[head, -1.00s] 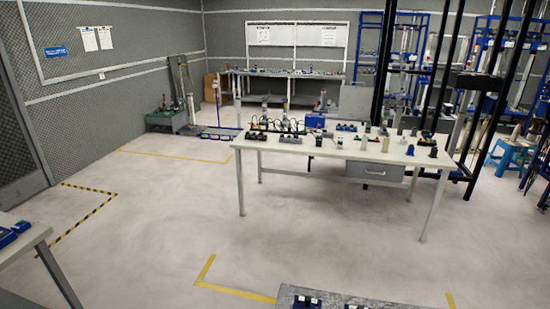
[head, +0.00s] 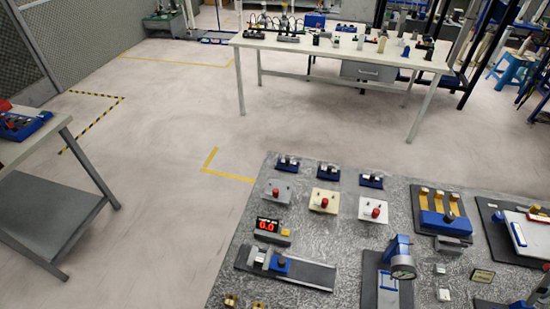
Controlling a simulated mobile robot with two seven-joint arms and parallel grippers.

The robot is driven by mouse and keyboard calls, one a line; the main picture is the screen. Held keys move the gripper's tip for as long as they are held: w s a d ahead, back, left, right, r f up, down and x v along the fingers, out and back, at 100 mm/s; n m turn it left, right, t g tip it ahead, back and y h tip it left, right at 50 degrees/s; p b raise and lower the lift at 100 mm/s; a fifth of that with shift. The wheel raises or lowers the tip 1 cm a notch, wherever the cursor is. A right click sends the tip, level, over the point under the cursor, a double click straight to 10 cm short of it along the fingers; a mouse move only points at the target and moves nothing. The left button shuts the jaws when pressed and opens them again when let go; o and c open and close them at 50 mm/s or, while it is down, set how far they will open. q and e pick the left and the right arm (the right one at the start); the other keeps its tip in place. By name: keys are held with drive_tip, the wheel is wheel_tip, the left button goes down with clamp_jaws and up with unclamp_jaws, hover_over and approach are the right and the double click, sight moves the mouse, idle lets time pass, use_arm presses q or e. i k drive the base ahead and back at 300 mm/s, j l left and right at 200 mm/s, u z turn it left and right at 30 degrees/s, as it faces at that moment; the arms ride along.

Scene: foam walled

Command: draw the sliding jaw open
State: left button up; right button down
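A measuring fixture with a dark rail (head: 312,274) lies on the grey speckled bench top at the lower middle. A sliding jaw with a blue block (head: 281,264) sits near the left end of the rail, close beside a grey fixed jaw (head: 260,257). I cannot make out a gap between the two. A black display (head: 268,227) behind the rail shows red digits that read 0.0. Neither of my grippers is in view.
Red-button boxes (head: 323,201) stand behind the fixture. A blue press with a round gauge (head: 401,265) is to its right, near a blue clamp block (head: 444,222) and a clipboard (head: 527,231). A white table (head: 300,59) stands beyond open floor.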

sight(281, 265)
drive_tip(key=i+l+u, duration=0.7)
drive_tip(key=k+l, duration=0.05)
drive_tip(key=l, duration=0.05)
